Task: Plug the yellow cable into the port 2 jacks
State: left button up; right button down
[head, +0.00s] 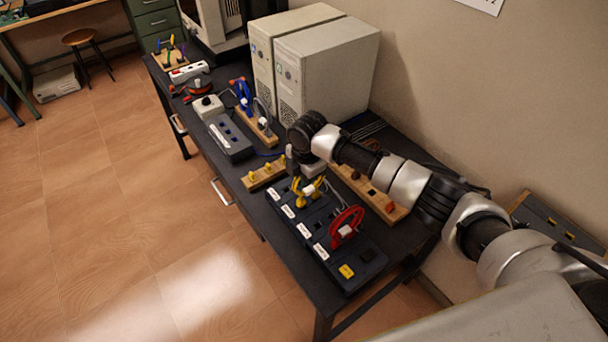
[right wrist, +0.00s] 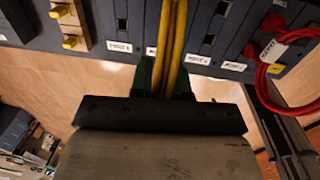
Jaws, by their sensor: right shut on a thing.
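The yellow cable (head: 308,191) is a bent loop with a white tag, at the dark port block (head: 343,270) in the head view. My right gripper (right wrist: 167,82) is shut on the yellow cable (right wrist: 173,40), which runs between its green fingers in the right wrist view. In the head view my wrist is just behind the cable and hides part of the gripper. The block carries several white labels (head: 287,212) along its front edge; their text is too small to read surely. The cable's plug ends and the jacks under it are hidden. My left gripper is not in view.
A red cable (head: 346,227) stands in the same block, right of the yellow one. A wooden strip with yellow plugs (head: 264,174) lies to the left, another wooden board (head: 372,193) behind. A grey power box (head: 229,138) and two computer towers (head: 326,65) stand farther back.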

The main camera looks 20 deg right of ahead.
jog(key=shift+f, duration=0.35)
dwell(0.5)
jog(key=shift+c, duration=1.9)
grip_release()
jog(key=r+p, duration=0.7)
jog(key=shift+s+d+r+p, duration=0.2)
jog(key=shift+s+r+p, duration=0.1)
jog(key=shift+s+p, duration=0.1)
jog(key=shift+w, duration=0.1)
